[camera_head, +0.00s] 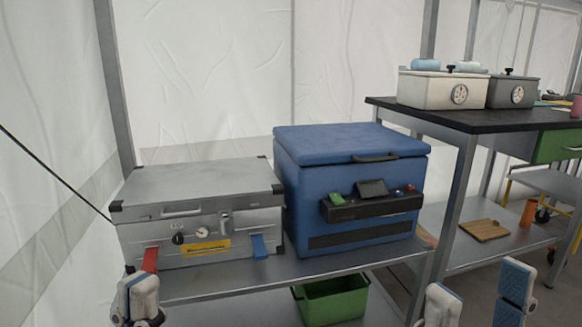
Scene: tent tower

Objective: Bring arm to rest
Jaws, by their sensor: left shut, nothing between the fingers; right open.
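My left gripper (138,294) is at the bottom left, its pale fingers shut together with nothing between them. It is in front of the silver case, just below the red latch (150,260); I cannot tell whether it touches the shelf edge. My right gripper (478,292) is at the bottom right, its two blue-and-white fingers wide apart and empty. It is in front of the gap right of the shelf, away from any object. Both arms are mostly below the picture.
A silver case (200,188) with a closed lid and a blue cooler box (345,190) stand on a metal shelf (300,268). A green bin (332,300) is below. A dark-topped table (440,118) at right bears two gauge boxes (440,92). White tent walls (215,70) stand behind.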

